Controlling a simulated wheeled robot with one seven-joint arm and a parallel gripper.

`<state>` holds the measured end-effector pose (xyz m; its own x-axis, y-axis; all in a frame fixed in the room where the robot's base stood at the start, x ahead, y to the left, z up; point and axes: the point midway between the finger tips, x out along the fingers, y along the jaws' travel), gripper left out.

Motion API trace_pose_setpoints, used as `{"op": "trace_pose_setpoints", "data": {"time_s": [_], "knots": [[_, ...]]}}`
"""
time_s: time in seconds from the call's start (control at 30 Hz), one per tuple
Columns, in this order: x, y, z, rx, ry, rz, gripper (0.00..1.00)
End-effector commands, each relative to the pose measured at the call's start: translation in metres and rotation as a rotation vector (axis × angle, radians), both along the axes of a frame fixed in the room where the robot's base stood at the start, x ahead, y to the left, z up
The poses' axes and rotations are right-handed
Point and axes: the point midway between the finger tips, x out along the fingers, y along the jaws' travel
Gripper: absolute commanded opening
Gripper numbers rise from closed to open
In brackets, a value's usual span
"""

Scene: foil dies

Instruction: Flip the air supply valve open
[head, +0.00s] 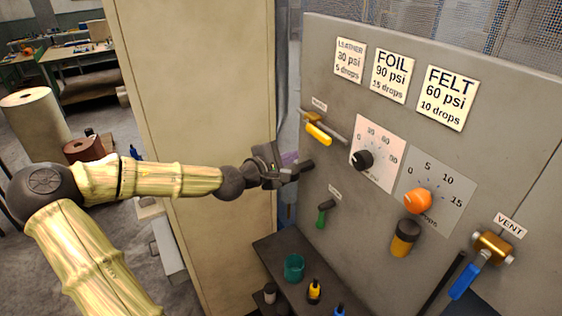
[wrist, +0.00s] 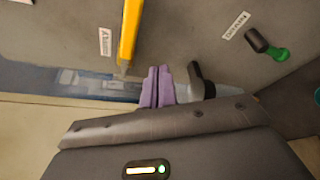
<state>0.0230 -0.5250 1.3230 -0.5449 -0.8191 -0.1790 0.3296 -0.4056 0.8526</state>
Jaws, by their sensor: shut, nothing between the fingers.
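A valve with a yellow lever (head: 319,134) sits at the left edge of the grey panel, beside a metal pipe and under a small label too small to read for certain. The lever runs down to the right in the head view. In the wrist view the yellow lever (wrist: 130,38) comes down from the top, left of the fingers. My gripper (head: 303,167) is below and left of the lever in the head view, apart from it. Its purple fingers (wrist: 157,86) are together and empty. I cannot tell the depth between fingers and lever.
The panel (head: 310,65) also carries a black knob (head: 363,160), an orange knob (head: 418,201), a green-handled lever (head: 325,214) and a blue-handled vent valve (head: 470,274). A dark shelf (head: 268,243) with a teal cup and small bottles stands below. A tall beige cabinet (head: 190,80) stands behind my arm.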

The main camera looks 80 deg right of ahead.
Motion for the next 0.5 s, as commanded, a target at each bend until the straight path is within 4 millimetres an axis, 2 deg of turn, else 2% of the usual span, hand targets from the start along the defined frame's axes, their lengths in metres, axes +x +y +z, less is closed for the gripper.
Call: {"op": "trace_pose_setpoints", "data": {"time_s": [0.23, 0.5], "knots": [[0.015, 0.016, 0.007, 0.001, 0.000, -0.009, 0.00], [0.021, 0.019, 0.010, 0.001, -0.001, -0.003, 0.00]]}}
